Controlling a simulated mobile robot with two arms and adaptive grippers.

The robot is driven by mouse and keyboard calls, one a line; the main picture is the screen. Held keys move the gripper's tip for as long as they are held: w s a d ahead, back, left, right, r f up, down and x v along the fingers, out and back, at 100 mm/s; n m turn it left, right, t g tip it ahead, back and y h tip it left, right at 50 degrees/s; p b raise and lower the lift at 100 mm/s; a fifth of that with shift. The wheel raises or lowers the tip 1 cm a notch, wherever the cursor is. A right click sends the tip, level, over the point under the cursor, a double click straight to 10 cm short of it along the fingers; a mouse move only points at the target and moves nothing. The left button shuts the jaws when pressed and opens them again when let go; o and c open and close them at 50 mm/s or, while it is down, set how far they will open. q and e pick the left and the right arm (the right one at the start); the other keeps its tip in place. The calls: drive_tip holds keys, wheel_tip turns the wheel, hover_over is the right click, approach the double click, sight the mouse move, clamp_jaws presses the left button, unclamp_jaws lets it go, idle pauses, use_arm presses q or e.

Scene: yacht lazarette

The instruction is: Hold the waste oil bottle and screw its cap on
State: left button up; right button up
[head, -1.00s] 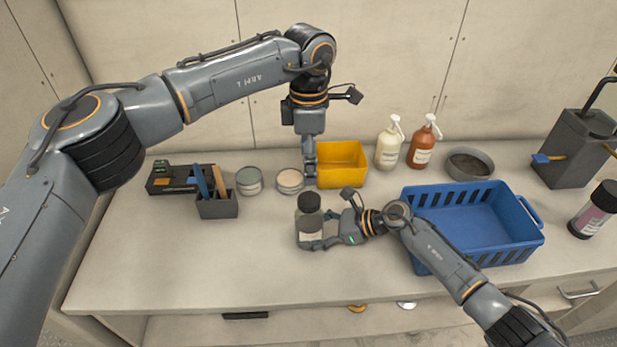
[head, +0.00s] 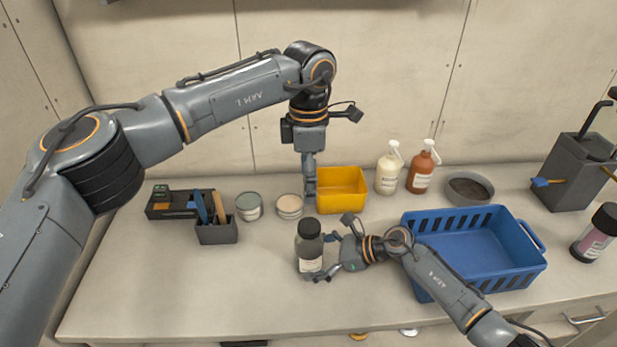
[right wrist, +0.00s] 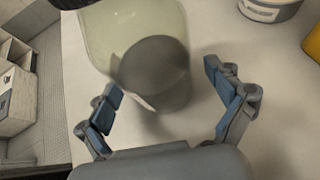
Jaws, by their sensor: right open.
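The waste oil bottle (head: 309,249) stands on the counter near the middle, with a pale label low on its dark body. Its black cap (head: 309,227) sits on top; I cannot tell how tightly. My right gripper (head: 326,259) is open just right of the bottle. In the right wrist view the translucent bottle (right wrist: 105,45), dark at its lower end, stands ahead of and between the spread fingers (right wrist: 168,100). My left gripper (head: 309,190) points down behind the bottle, beside the yellow bin. It shows edge-on, so its opening cannot be told.
The blue crate (head: 420,288) stands right of my right gripper. Behind are the yellow bin (head: 345,190), two tins (head: 290,207) (head: 249,208), a pen holder (head: 216,233), and two pump bottles (head: 388,174) (head: 422,172). The counter's front left is clear.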

drive_tip(key=v, duration=1.2)
drive_tip(key=shift+f, duration=0.15)
